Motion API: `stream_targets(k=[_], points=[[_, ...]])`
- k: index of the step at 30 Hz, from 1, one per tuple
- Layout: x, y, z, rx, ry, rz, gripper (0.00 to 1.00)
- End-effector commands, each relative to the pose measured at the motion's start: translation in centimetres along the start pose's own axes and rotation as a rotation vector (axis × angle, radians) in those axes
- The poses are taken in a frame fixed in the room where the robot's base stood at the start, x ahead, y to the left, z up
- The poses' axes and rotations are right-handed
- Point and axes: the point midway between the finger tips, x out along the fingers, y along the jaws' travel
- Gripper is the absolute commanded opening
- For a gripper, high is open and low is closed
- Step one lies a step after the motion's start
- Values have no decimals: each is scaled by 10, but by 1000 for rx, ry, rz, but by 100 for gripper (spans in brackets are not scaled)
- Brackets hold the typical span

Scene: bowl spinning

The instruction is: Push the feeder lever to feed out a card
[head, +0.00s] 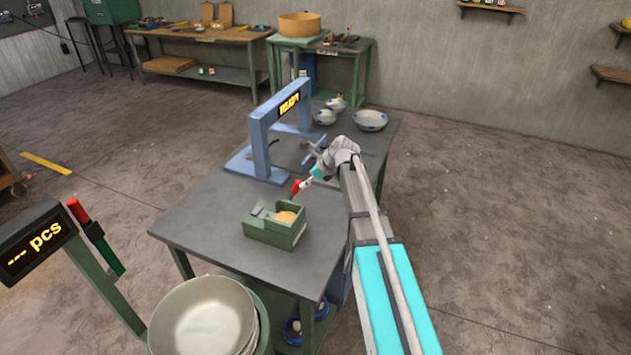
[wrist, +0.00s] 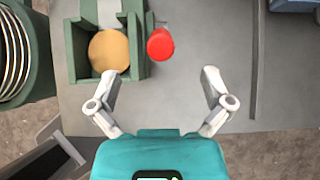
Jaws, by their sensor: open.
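The feeder is a green box (head: 262,233) on the near part of the grey table, with a round tan disc (head: 287,217) in its open tray. The feeder (wrist: 80,48) and the disc (wrist: 110,50) also show in the wrist view, at upper left. The lever's red knob (head: 296,188) stands just behind the box, and in the wrist view it (wrist: 160,44) is beside the box's right wall. My gripper (wrist: 160,80) is open and empty. Its fingers are spread either side of the knob's line, with the knob beyond the fingertips. I see no contact.
A blue arch frame with a lit display (head: 264,145) stands behind the feeder. Several bowls (head: 370,120) are at the table's far end. A stack of large bowls (head: 203,318) and a "pcs" display (head: 35,242) are at near left. The table is clear left of the feeder.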

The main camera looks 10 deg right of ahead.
Motion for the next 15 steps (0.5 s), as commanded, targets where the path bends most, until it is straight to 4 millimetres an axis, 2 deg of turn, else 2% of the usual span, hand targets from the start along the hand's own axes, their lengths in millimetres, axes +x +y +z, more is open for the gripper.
stream_targets(k=[1,6,15], points=[[9,-1,-2,-1,0,0,100],[27,0,-2,-2,0,0,100],[52,0,-1,-1,0,0,100]])
